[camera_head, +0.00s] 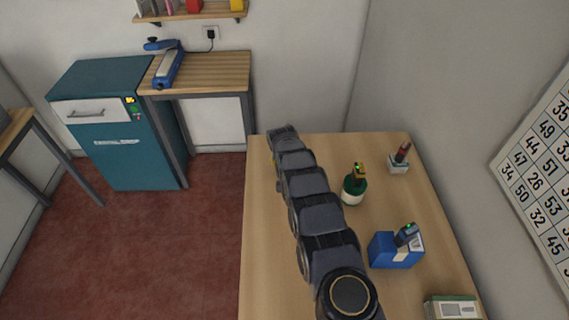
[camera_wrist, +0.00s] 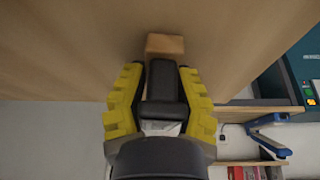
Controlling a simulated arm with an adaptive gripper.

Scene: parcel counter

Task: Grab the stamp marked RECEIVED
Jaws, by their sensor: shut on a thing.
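My gripper (camera_wrist: 162,74), with ribbed yellow and black fingers, shows in the wrist view. It is shut around a dark block-shaped thing (camera_wrist: 162,88) between the fingers. A tan block (camera_wrist: 165,44) shows just beyond the dark part; I cannot tell whether the two are one piece. No RECEIVED marking is readable in either view, so I cannot tell whether the held thing is that stamp. In the head view my arm hides the gripper and the held thing, at the far left of the counter (camera_head: 262,240).
On the counter's right stand a green and white round thing (camera_head: 354,190), a small white-based thing with a dark reddish top (camera_head: 399,163), a blue box (camera_head: 390,252) with a dark device, and a pale green box (camera_head: 452,307). A teal cabinet (camera_head: 125,125) stands beyond the counter's left.

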